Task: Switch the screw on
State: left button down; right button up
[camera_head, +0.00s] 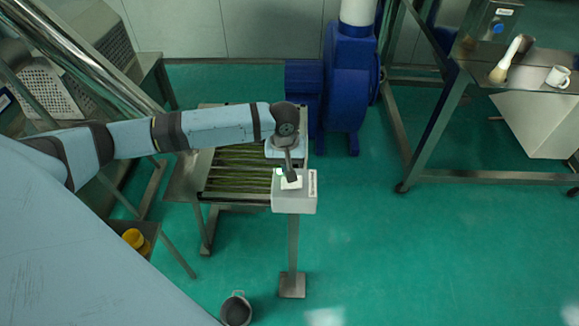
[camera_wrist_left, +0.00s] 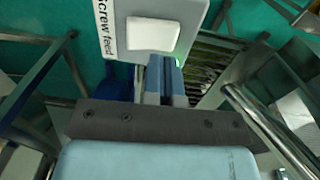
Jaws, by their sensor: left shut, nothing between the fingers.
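The screw feed switch box (camera_head: 297,205) is a light grey box on top of a metal post, with a label on its side. Its white rocker button (camera_wrist_left: 153,34) faces up, and a green glow shows along one edge of it. The button also shows in the head view, partly covered by my fingers. My left gripper (camera_head: 290,179) points down at the button with its fingers shut and empty. In the left wrist view the fingertips (camera_wrist_left: 164,62) are at the button's edge. I cannot tell whether they touch it. My right gripper is not in view.
A slatted metal frame (camera_head: 183,181) stands just behind the switch box. A blue machine (camera_head: 343,90) is at the back. A metal table (camera_head: 520,80) with a white mug (camera_head: 558,76) is at the right. A grey bucket (camera_head: 236,309) is on the floor.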

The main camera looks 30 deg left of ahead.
pick_arm(q)
notch_tip(320, 180, up, 4)
notch_tip(320, 180, up, 7)
jog(key=b, duration=0.2)
send_over(285, 182)
jog(key=a, duration=0.1)
jog(key=shift+s+a+f, duration=0.2)
jog(key=shift+a, duration=0.05)
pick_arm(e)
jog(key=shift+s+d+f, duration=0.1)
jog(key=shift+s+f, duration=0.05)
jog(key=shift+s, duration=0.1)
